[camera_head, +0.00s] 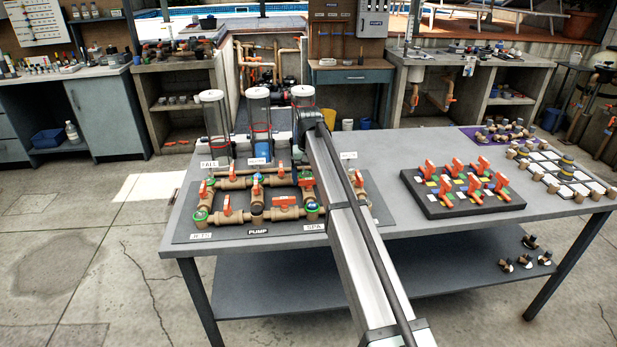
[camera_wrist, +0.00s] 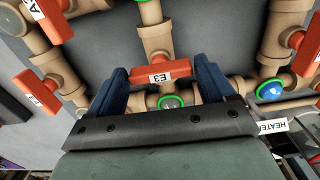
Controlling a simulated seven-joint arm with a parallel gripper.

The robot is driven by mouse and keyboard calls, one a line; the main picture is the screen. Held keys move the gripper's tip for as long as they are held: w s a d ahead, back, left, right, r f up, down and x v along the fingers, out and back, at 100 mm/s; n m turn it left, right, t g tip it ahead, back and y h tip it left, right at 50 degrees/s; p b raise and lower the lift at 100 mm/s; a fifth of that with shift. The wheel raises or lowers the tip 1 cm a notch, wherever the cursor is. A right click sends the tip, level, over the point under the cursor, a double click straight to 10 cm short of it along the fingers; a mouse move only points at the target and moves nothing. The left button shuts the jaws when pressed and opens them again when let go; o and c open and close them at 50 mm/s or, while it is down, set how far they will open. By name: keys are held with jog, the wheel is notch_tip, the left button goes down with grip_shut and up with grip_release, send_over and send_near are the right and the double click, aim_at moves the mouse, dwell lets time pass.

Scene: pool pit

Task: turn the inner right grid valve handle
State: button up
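In the wrist view my gripper (camera_wrist: 159,66) is open, with one dark blue finger on each side of a red valve handle (camera_wrist: 180,67) labelled E3. The handle lies crosswise between the fingers on a tan pipe. I cannot tell whether either finger touches it. In the head view the tan pipe grid (camera_head: 240,215) with several red handles lies on a dark board (camera_head: 190,232) at the table's left. My arm crosses the grid's right side and hides part of it. My fingers cannot be made out there, and which handle there matches the one between them is unclear.
In the wrist view other red handles lie at the left (camera_wrist: 38,92) and right (camera_wrist: 303,42), with a HEATER label (camera_wrist: 274,126) nearby. In the head view clear cylinders (camera_head: 258,125) stand behind the grid. A black block (camera_head: 450,205) with red valves sits to the right.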

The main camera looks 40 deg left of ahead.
aim_at(308, 179)
jog(key=shift+o, duration=1.4)
notch_tip(308, 179, up, 14)
jog(key=shift+f, duration=0.1)
